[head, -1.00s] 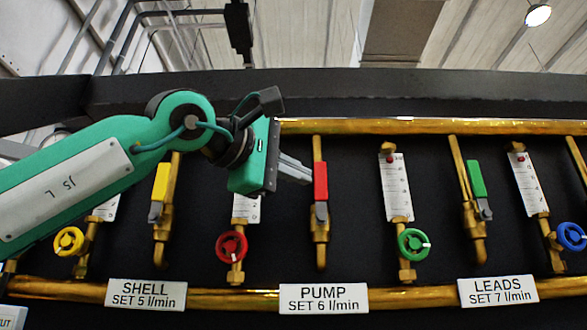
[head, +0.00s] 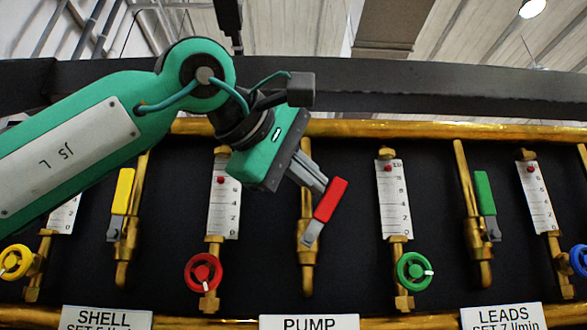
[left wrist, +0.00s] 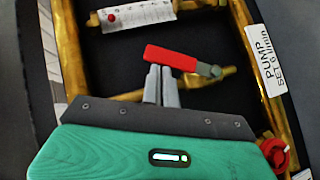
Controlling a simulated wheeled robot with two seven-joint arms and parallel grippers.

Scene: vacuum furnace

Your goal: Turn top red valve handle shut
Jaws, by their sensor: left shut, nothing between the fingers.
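The red valve handle (head: 330,200) is on the middle brass pipe above the PUMP label (head: 310,322). It is tilted, its top leaning right of the pipe. My left gripper (head: 320,184) is shut and empty, its fingertips against or very near the left side of the handle. In the left wrist view the red handle (left wrist: 170,58) lies just beyond the closed fingertips (left wrist: 160,70); whether they touch is hard to tell. My right gripper is out of view.
A red round knob (head: 203,272) is at lower left and a green one (head: 414,271) at lower right. Yellow (head: 123,191) and green (head: 485,193) lever handles stand on the neighbouring pipes. A brass rail (head: 400,129) runs across the top.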

